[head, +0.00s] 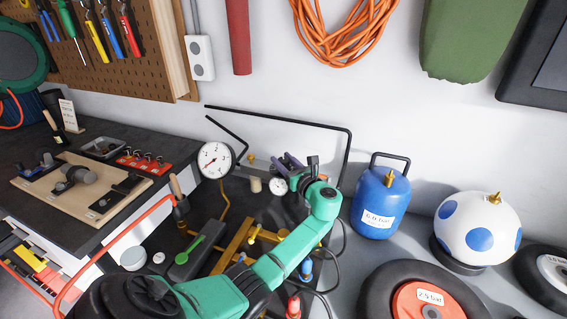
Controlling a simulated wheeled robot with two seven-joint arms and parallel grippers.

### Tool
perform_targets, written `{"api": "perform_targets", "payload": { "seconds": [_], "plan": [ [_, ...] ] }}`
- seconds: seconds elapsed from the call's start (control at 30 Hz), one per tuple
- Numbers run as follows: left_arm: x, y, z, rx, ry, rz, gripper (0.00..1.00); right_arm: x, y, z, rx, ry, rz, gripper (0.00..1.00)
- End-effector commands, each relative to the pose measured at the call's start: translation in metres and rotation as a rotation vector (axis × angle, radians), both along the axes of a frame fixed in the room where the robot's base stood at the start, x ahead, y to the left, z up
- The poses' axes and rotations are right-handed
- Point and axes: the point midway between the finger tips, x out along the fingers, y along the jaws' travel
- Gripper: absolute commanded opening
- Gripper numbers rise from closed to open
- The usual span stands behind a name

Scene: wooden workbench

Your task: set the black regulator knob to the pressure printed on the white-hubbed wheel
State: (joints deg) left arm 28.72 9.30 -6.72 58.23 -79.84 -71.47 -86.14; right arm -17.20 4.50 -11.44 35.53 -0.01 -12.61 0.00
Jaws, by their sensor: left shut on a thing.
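My left gripper (289,165) reaches over the bench to the regulator beside the wall. It is shut on what appears to be the black regulator knob, which its fingers and wrist largely hide. A small white gauge (277,186) sits just below the fingers; its needle is too small to read. A larger white dial gauge (214,160) stands to the left. The white-hubbed wheel (551,272) is cut off at the right edge, and its printed pressure is too small to read surely. My right gripper is not in view.
A red-hubbed tyre (377,299) labelled 2.5 bar lies at the lower right. A blue tank (379,209) labelled 6.0 bar and a white ball with blue spots (476,222) stand behind it. A black pipe (349,160) runs along the wall. Hoses and fittings crowd the bench below my arm.

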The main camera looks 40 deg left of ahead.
Motion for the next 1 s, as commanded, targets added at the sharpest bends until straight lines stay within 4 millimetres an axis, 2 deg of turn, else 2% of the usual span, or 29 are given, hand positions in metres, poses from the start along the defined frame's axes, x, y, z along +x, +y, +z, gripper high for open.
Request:
{"api": "perform_targets", "payload": {
  "seconds": [0.3,0.33,0.4,0.77,0.87,1.0],
  "plan": [
    [0.0,0.0,0.001,0.002,-0.002,0.0,0.0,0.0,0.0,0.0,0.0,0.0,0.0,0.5],
    [0.0,0.0,0.001,0.002,-0.002,0.0,0.54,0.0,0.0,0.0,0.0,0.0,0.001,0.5],
    [0.0,0.0,0.001,0.001,-0.001,0.0,0.76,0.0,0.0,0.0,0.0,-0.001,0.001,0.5],
    [-0.001,-0.004,0.0,0.001,0.0,-0.001,0.76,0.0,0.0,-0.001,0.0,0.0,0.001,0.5],
    [-0.006,-0.019,-0.002,-0.001,-0.003,-0.003,0.76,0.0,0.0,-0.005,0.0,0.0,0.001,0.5],
    [-0.019,-0.056,-0.004,-0.003,-0.002,-0.003,0.76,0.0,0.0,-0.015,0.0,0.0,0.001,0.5]
  ]
}}
